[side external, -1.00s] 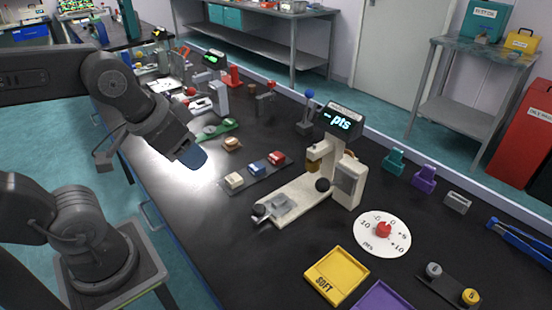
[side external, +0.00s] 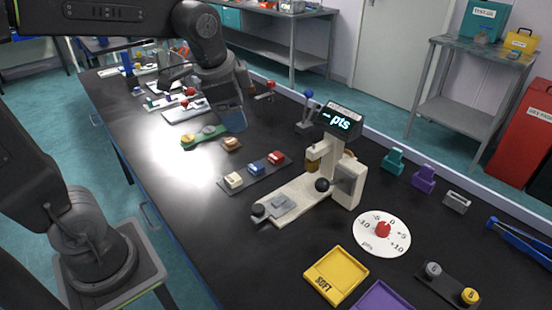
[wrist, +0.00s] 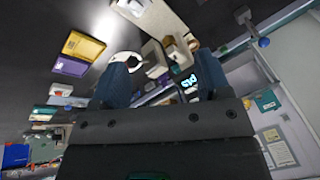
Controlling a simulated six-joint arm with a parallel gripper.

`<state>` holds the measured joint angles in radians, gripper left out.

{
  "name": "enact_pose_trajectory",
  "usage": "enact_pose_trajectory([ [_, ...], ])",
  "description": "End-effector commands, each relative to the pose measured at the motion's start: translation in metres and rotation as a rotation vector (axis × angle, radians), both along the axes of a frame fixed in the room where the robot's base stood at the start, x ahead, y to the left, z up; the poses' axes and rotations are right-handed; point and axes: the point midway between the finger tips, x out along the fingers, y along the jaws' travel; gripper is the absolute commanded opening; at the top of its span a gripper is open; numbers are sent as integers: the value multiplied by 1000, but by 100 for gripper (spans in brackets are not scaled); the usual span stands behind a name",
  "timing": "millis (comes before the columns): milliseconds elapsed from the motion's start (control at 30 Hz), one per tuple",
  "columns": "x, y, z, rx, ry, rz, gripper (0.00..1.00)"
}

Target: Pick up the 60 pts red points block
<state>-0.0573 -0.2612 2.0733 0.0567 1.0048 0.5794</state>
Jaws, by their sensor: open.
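A red block (side external: 277,158) sits at the right end of a dark strip (side external: 270,177), with a blue block (side external: 256,169) and a cream block (side external: 234,180) beside it. The labels on the blocks are too small to read. My gripper (side external: 231,122) is above the bench, up and to the left of the red block in the side view, and apart from it. In the wrist view my gripper (wrist: 163,60) shows two blue fingers spread apart with nothing held between them. I cannot make out the red block in the wrist view.
The cream rheometer (side external: 300,199) with its "pts" display (side external: 341,122) stands right of the blocks. A tan block (side external: 231,144) and a green piece (side external: 197,139) lie near my gripper. A white dial (side external: 370,245) and yellow SOFT tray (side external: 322,270) are in front.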

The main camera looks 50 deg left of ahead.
Motion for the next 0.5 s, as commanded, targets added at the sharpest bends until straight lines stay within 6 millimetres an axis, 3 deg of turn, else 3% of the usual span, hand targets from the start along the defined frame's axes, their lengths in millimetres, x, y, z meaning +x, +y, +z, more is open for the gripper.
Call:
enact_pose_trajectory([
  [33, 22, 6, -4, 31, 41, -71, 70],
  [167, 71, 22, -16, 107, 127, -274, 70],
  [300, 121, 42, -42, 170, 225, -497, 70],
  [500, 175, 69, -90, 219, 341, -784, 70],
])
